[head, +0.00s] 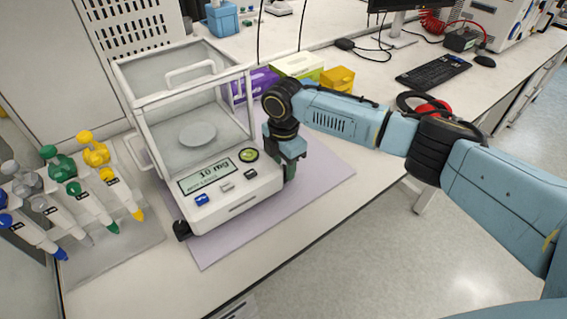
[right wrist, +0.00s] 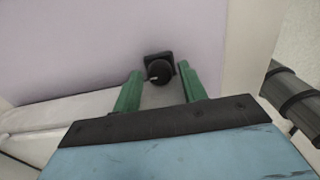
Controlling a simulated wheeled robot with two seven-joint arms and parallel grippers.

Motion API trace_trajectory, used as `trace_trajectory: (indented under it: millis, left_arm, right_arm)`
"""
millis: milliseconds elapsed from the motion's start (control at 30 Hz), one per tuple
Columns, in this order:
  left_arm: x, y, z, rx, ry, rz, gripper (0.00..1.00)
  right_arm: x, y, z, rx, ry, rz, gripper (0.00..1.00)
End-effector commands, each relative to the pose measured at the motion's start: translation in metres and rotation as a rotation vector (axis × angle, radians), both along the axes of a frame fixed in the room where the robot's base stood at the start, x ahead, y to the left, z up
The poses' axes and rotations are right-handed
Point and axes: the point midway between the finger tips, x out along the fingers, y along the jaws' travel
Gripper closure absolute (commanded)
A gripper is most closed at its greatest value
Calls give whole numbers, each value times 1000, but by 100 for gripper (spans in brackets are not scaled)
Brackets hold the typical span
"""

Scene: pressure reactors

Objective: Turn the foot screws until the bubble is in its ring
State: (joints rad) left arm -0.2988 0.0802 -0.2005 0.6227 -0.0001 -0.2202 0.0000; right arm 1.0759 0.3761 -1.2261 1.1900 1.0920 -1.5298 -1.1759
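The white balance (head: 232,197) with a glass draft shield stands on a lilac mat (head: 325,178). Its display reads 10 mg. The round green bubble level (head: 248,155) is on its front panel; the bubble's place in the ring is too small to tell. A black foot screw (head: 182,229) shows at the front left corner. The right foot screw (right wrist: 159,71) shows in the right wrist view, between the green fingertips of my right gripper (right wrist: 158,80). The fingers are apart, with gaps beside the knob. In the head view my right gripper (head: 290,168) is beside the balance's right side. My left gripper is not in view.
Several pipettes (head: 110,185) hang on a stand at the left. Purple, green-white and yellow boxes (head: 338,79) stand behind my right gripper. A keyboard (head: 433,72) lies farther back. The bench front is clear.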

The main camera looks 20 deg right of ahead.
Motion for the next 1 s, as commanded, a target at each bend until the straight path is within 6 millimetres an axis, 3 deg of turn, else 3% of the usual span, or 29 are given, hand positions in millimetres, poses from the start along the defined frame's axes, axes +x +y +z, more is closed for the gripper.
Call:
trace_trajectory:
  millis: [33, 267, 867, 900, 1000]
  left_arm:
    - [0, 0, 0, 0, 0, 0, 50]
    - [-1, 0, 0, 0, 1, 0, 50]
    - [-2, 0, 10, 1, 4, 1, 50]
    - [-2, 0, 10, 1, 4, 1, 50]
    - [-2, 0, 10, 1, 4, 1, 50]
  right_arm:
    - [0, 0, 0, 0, 0, 0, 64]
    - [0, 0, 0, 0, 0, 0, 94]
    - [0, 0, 0, 0, 2, 132, 95]
    - [0, 0, 0, 0, 2, 132, 71]
    - [0, 0, 0, 0, 2, 132, 58]
